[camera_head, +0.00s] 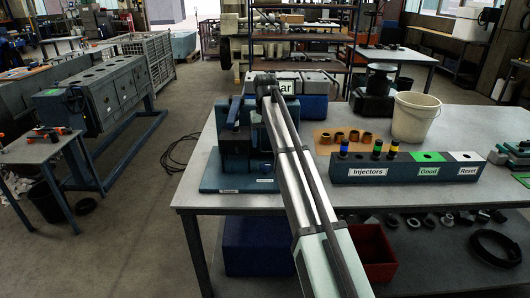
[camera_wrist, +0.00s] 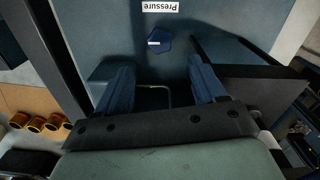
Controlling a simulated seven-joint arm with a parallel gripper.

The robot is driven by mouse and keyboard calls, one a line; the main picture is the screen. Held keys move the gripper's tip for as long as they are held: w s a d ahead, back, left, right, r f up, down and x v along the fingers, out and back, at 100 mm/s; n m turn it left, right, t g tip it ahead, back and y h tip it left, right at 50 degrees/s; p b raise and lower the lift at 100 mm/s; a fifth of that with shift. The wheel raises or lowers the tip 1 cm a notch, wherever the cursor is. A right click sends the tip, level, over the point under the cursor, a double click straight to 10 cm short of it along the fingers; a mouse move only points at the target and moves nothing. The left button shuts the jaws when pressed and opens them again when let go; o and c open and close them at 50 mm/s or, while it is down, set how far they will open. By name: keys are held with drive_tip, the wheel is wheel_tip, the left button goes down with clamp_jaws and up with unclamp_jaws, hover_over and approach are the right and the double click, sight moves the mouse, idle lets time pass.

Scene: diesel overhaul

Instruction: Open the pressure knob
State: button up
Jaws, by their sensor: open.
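The pressure knob (camera_wrist: 159,43) is a small dark blue piece with angular sides and a white mark on top. In the wrist view it sits on a blue plate, beside a white label reading "Pressure" (camera_wrist: 160,6), which appears upside down. My gripper (camera_wrist: 160,72) is open, its two blue fingers apart. The knob lies just beyond the fingertips, roughly centred between them, and nothing is held. I cannot tell the height of the fingers above it. In the head view the blue test rig (camera_head: 228,140) stands on the workbench, partly hidden behind my arm.
A dark block (camera_wrist: 250,100) rises right of the fingers in the wrist view. The injector rack (camera_head: 400,172), a white bucket (camera_head: 413,118) and several brass rings (camera_head: 354,135) are on the bench (camera_head: 455,118) to the right. Open floor lies left of the bench.

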drive_tip(key=shift+r, duration=1.85)
